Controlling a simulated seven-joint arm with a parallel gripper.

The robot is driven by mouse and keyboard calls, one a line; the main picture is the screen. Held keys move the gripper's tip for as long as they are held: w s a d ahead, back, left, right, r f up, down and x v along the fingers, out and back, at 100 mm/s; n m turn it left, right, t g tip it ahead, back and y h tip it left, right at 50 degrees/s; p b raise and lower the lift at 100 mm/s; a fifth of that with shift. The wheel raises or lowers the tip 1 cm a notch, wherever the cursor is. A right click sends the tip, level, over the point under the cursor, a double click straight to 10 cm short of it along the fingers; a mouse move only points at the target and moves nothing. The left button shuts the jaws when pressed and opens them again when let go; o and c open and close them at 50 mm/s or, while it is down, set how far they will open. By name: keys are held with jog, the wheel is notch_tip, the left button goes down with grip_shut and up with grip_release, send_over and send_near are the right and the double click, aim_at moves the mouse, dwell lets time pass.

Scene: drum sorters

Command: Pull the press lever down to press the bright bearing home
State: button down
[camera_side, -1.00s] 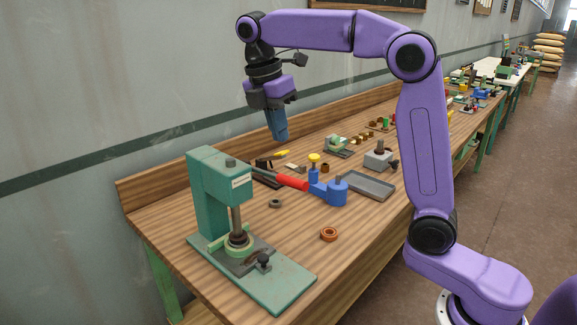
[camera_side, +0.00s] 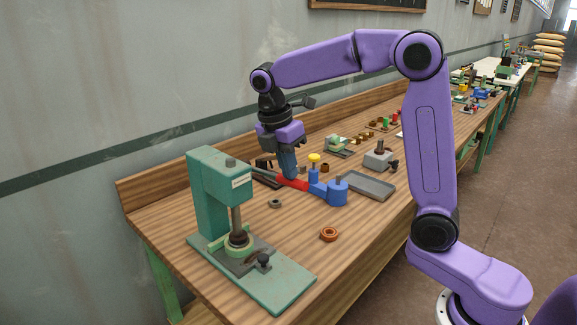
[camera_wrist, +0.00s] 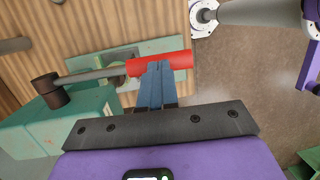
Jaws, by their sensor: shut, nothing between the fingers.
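The green press (camera_side: 207,196) stands at the front left of the bench. Its lever (camera_side: 263,171) sticks out to the right with a red handle (camera_side: 292,183). In the wrist view the rod runs from a dark hub (camera_wrist: 48,91) to the red handle (camera_wrist: 145,66), roughly level. My gripper (camera_side: 290,176) is shut and empty. Its blue fingertips are over the red handle and overlap it in the wrist view (camera_wrist: 159,68); I cannot tell if they touch. The ram is raised on its shaft above a pale ring (camera_side: 238,247) on the press base; the bearing is partly hidden there.
A blue fixture (camera_side: 333,192) and a yellow-topped blue piece (camera_side: 314,168) stand close to the handle's right. A grey tray (camera_side: 369,186) lies farther right. A grey ring (camera_side: 275,203) and an orange ring (camera_side: 329,234) lie on the bench.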

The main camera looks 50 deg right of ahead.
aim_at(291, 183)
jog(key=shift+f, duration=0.1)
jog(key=shift+s+f, duration=0.2)
jog(key=shift+f, duration=0.6)
jog(key=shift+s+f, duration=0.25)
jog(key=shift+f, duration=0.55)
jog(key=shift+s+f, duration=0.2)
jog(key=shift+f, duration=0.6)
jog(key=shift+r, duration=0.1)
jog(key=s+v, duration=0.3)
jog(key=v, duration=1.1)
jog(key=s+f+m+y, duration=0.1)
jog(key=s+f+m, duration=0.1)
jog(key=s+f, duration=0.6)
jog(key=s+f+m+t+y, duration=0.1)
jog(key=s+f+m, duration=0.2)
jog(key=s+f, duration=0.5)
jog(key=s+d, duration=0.1)
jog(key=s, duration=0.8)
jog(key=shift+f+m+y, duration=0.2)
jog(key=shift+m+y, duration=0.1)
